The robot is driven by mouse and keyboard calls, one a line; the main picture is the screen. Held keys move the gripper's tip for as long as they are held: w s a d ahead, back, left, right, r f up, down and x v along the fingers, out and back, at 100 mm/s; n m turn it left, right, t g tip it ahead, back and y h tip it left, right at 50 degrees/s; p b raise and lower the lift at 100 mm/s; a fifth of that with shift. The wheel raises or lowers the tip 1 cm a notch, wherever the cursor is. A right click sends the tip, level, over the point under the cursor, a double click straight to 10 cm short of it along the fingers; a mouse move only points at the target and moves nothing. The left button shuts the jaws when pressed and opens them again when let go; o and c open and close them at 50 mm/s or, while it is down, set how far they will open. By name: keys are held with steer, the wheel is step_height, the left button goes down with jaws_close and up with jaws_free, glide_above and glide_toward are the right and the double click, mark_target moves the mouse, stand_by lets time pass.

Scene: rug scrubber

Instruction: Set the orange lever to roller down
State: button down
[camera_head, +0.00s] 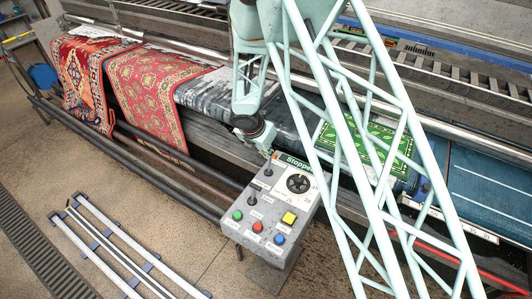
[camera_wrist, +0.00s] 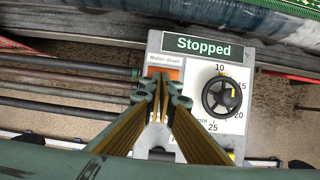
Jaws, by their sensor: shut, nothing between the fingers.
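The grey control box (camera_head: 272,246) has a green display reading "Stopped", which also shows in the wrist view (camera_wrist: 210,48). In the wrist view an orange part, the lever (camera_wrist: 174,74), shows just under a small label that appears to read "Roller down". Most of the lever is hidden behind my fingers, so its position is unclear. My gripper (camera_wrist: 162,78) is shut with its tips at the lever; I cannot tell whether they touch it. In the head view my gripper (camera_head: 267,151) is above the box's back left corner.
A black handwheel (camera_wrist: 221,95) over a numbered scale is right of the lever. The box also carries green (camera_head: 237,215), red (camera_head: 257,227), blue (camera_head: 279,239) and yellow (camera_head: 289,218) buttons and black knobs. A rug (camera_head: 155,90) hangs over the machine's front.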

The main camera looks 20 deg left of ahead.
steer(key=shift+w+d+r+p, duration=0.1)
steer(key=shift+w+p, duration=0.55)
steer(key=shift+p, duration=0.45)
steer(key=shift+w, duration=0.15)
steer(key=shift+w+d+p, duration=0.15)
steer(key=shift+w+p, duration=0.3)
steer(key=shift+w, duration=0.2)
steer(key=shift+w+f, duration=0.15)
steer(key=shift+f, duration=0.05)
steer(key=shift+r, duration=0.2)
steer(key=shift+w+d+r+p+v, duration=0.1)
steer(key=shift+w+p+v, duration=0.1)
steer(key=shift+p+v, duration=0.75)
steer(key=shift+w+d+r+p+v, duration=0.1)
steer(key=shift+w+p+v, duration=0.3)
steer(key=shift+v, duration=0.95)
steer(key=shift+w+d+r+p+v, duration=0.1)
steer(key=shift+p+v, duration=0.8)
steer(key=shift+v, duration=1.5)
steer(key=shift+w+a+r, duration=0.1)
steer(key=shift+w+a, duration=0.05)
steer(key=shift+w, duration=0.05)
